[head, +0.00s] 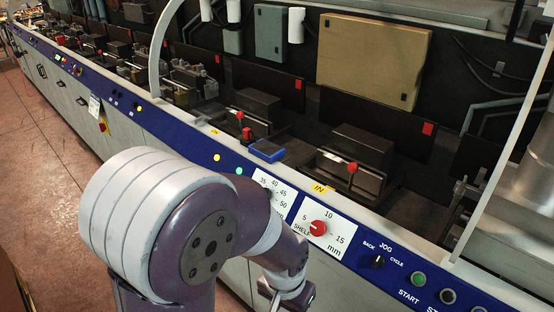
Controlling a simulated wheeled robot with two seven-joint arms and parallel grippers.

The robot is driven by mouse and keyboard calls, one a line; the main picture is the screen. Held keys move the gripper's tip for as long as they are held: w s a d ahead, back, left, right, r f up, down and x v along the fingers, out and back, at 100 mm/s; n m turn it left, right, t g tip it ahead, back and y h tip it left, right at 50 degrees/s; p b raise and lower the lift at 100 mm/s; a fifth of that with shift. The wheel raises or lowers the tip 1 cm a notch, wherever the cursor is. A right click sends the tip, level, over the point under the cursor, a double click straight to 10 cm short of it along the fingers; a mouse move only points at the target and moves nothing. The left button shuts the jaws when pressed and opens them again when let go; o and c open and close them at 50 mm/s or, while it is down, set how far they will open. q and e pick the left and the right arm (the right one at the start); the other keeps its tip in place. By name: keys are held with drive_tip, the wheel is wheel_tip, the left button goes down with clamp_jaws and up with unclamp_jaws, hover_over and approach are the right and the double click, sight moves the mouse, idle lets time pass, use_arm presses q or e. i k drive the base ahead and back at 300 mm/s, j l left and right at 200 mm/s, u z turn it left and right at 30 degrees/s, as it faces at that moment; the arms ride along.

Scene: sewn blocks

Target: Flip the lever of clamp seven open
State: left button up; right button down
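A row of dark clamp blocks runs along the machine bed. The nearest dark block (357,150) has a lever with a red knob (352,168) at its front. Farther left, another dark block (259,104) has a red knob (239,115) near it, with a second red piece (248,134) just below. No clamp numbers are readable, so I cannot tell which is clamp seven or whether its lever is open. One of my arms covers the lower middle; its far end is cut off at the bottom edge. No gripper fingers show, and nothing visible touches the clamps.
A blue control rail (140,119) runs along the machine front, with a red dial (318,228) and buttons. A blue block (267,151) sits on the ledge. A pale upright post (508,140) stands at right. Red floor (40,150) is open at left.

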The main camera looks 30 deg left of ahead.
sight(353, 167)
drive_tip(key=u, duration=0.5)
drive_tip(key=j+z, duration=0.1)
drive_tip(key=z, duration=0.25)
drive_tip(key=j+z, duration=0.1)
drive_tip(key=z, duration=0.25)
drive_tip(key=i+j+z, duration=0.1)
drive_tip(key=z, duration=0.25)
drive_tip(key=j+z, duration=0.2)
drive_tip(key=j, duration=0.25)
drive_tip(key=j+z, duration=0.2)
drive_tip(key=j, duration=0.25)
drive_tip(key=k+j+z, duration=0.2)
drive_tip(key=j, duration=0.2)
drive_tip(key=j+z, duration=0.2)
drive_tip(key=j, duration=0.25)
drive_tip(key=k+j+z, duration=0.2)
drive_tip(key=j, duration=0.2)
drive_tip(key=k+j, duration=0.1)
drive_tip(key=j, duration=0.25)
drive_tip(key=k+j, duration=0.1)
drive_tip(key=j, duration=0.6)
drive_tip(key=i, duration=0.4)
